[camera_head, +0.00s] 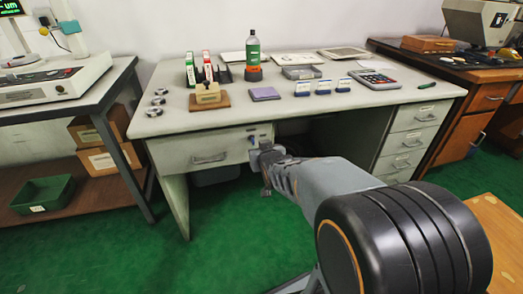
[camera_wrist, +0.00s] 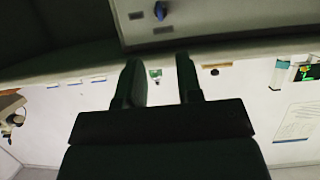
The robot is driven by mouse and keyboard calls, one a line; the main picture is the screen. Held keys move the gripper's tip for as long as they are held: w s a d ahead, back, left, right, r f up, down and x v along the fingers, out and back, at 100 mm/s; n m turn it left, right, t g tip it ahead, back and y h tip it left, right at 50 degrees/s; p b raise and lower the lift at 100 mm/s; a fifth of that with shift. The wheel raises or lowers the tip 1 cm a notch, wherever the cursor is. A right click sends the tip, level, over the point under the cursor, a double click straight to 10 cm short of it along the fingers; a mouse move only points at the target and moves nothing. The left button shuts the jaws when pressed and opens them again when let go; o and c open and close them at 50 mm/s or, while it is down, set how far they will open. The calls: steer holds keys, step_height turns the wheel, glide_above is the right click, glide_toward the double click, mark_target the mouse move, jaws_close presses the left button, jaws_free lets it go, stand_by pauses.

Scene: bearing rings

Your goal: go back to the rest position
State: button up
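My gripper (camera_head: 266,168) is in front of the desk's drawer front, below the desktop edge. In the wrist view my gripper (camera_wrist: 160,82) has its two fingers apart with nothing between them, so it is open and empty. Several metal bearing rings (camera_head: 157,101) lie at the left end of the grey desk (camera_head: 220,116), well away from my gripper. I cannot make out the rings in the wrist view, which looks upside down along the desk edge towards the wall.
The desktop holds a wooden block stand (camera_head: 208,94), a green bottle (camera_head: 253,50), a purple pad (camera_head: 264,94), small blue-labelled boxes (camera_head: 323,87) and a calculator (camera_head: 376,78). A drawer (camera_head: 212,158) is close by my gripper. Green floor (camera_head: 225,235) is open at the lower left.

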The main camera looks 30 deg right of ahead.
steer(key=shift+r, duration=0.1)
stand_by(0.4)
steer(key=s+a+r+g+y+p, duration=0.1)
steer(key=s+a+r+g+p, duration=0.2)
steer(key=r+p, duration=0.7)
steer(key=s+a+r+n+g+y+p, duration=0.1)
steer(key=s+a+r+g+p, duration=0.2)
steer(key=s+r+p, duration=0.5)
steer(key=s+a+r+n+g+p, duration=0.1)
steer(key=s+a+r+g+p, duration=0.2)
steer(key=r+p, duration=1)
steer(key=s+a+p, duration=0.1)
steer(key=s+p, duration=0.2)
steer(key=shift+s+g+y, duration=0.25)
steer(key=shift+g+y, duration=0.05)
steer(key=shift+y, duration=0.1)
steer(key=shift+r, duration=0.1)
